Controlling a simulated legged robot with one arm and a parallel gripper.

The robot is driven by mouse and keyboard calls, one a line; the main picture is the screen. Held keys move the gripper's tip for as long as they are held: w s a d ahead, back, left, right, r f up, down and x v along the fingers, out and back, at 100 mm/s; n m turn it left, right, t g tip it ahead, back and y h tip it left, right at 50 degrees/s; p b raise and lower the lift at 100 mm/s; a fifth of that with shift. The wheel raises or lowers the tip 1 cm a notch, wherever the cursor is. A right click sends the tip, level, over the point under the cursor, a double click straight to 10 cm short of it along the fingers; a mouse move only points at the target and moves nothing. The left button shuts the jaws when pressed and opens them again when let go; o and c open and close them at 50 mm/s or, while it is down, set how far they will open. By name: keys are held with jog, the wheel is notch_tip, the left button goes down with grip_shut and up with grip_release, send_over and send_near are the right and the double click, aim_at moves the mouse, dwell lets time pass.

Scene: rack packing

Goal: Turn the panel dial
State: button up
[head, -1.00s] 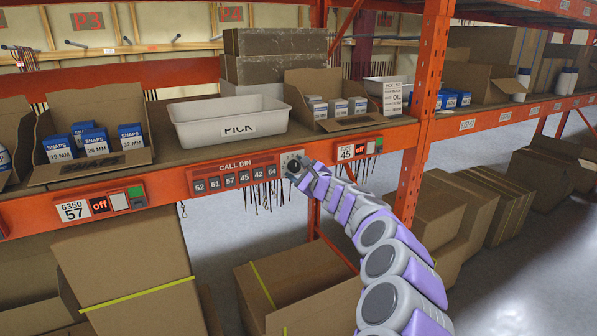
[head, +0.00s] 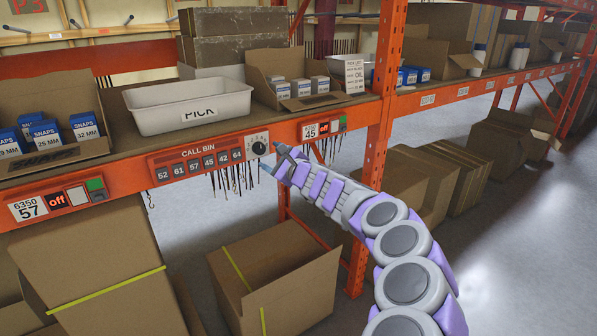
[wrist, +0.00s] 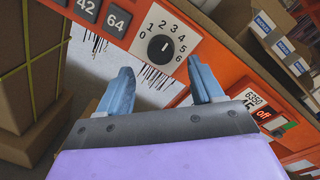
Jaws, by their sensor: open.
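The panel dial (head: 259,148) is a black round knob on a pale plate at the right end of the CALL BIN panel (head: 197,160). In the wrist view the dial (wrist: 161,48) is ringed by the numbers 0 to 6, and its white mark points roughly at 3. My gripper (head: 268,158) is open and empty, just right of and below the dial in the head view. In the wrist view its blue fingers (wrist: 158,68) are spread wide, below the dial in the picture and apart from it. Nothing is between them.
The panel is on an orange shelf beam (head: 120,180). A white PICK bin (head: 190,106) and open cartons stand on the shelf above. Thin dark strips hang below the panel. An orange upright (head: 383,110) stands right of the dial. Cardboard boxes (head: 285,285) stand below.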

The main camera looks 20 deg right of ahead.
jog(key=b+v, duration=0.2)
jog(key=v, duration=1)
jog(key=shift+s+r, duration=0.1)
jog(key=shift+r, duration=0.05)
jog(key=s+a+r+n+g+y, duration=0.3)
jog(key=s+a+n, duration=0.4)
jog(key=a, duration=0.3)
jog(key=s+a+r+n+g+y, duration=0.3)
jog(key=s+a+n+g+y, duration=0.1)
jog(key=s+a+n, duration=0.4)
jog(key=s+a+f+n+g+h, duration=0.2)
jog(key=s+a+f+n+g, duration=0.3)
jog(key=s, duration=0.4)
jog(key=s+d+f+n+g+h, duration=0.3)
jog(key=s+f+h, duration=0.2)
jog(key=s+f, duration=0.7)
jog(key=s+d+f+g+h, duration=0.1)
jog(key=s+d+f+h, duration=0.1)
jog(key=s+d, duration=0.4)
jog(key=s+d+f+g+h, duration=0.2)
jog(key=s+d+f+h, duration=0.1)
jog(key=s+d, duration=0.4)
jog(key=shift+s+d+f+h, duration=0.25)
jog(key=shift+s+h, duration=0.3)
jog(key=shift+h, duration=0.25)
